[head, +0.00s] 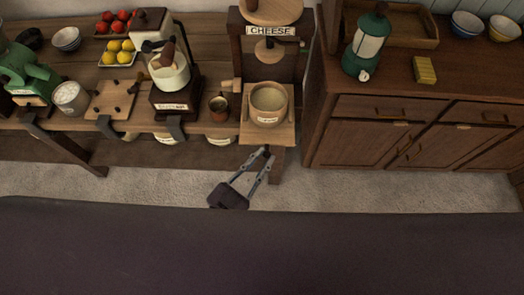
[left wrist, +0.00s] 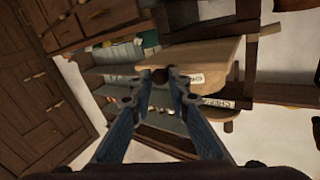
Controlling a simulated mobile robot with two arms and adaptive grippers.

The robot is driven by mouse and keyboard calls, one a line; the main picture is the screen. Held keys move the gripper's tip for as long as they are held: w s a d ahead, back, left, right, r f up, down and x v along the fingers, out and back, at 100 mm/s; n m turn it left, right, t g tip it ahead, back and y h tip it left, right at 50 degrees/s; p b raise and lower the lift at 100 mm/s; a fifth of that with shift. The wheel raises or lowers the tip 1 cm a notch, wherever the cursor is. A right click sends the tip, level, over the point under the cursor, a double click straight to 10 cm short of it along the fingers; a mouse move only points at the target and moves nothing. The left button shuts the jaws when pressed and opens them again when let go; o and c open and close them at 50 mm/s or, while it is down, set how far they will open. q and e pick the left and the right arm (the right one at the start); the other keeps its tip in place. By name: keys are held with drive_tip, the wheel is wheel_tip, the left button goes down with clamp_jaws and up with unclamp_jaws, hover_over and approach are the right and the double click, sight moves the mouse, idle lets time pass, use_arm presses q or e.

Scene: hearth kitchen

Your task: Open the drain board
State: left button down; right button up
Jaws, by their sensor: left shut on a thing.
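The cheese press (head: 268,58) stands at the right end of the wooden table, under a "CHEESE" sign. Its pale wooden drain board (head: 252,135) sticks out at the front, with a round wooden tub (head: 268,104) on it. The board (left wrist: 205,55) also shows in the left wrist view, seen from low in front. My left gripper (head: 262,156) is at the board's front edge. In the left wrist view its fingertips (left wrist: 160,78) are closed around a small dark knob at that edge, partly hidden by them. My right gripper is not in view.
A copper-coloured mug (head: 219,106) and a grinder (head: 172,75) stand left of the press. The pale floor (head: 390,190) in front is clear.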

use_arm(q)
drive_tip(key=shift+s, duration=0.15)
drive_tip(key=c, duration=2.1)
unclamp_jaws()
drive_tip(key=shift+o, duration=1.4)
drive_tip(key=v, duration=1.2)
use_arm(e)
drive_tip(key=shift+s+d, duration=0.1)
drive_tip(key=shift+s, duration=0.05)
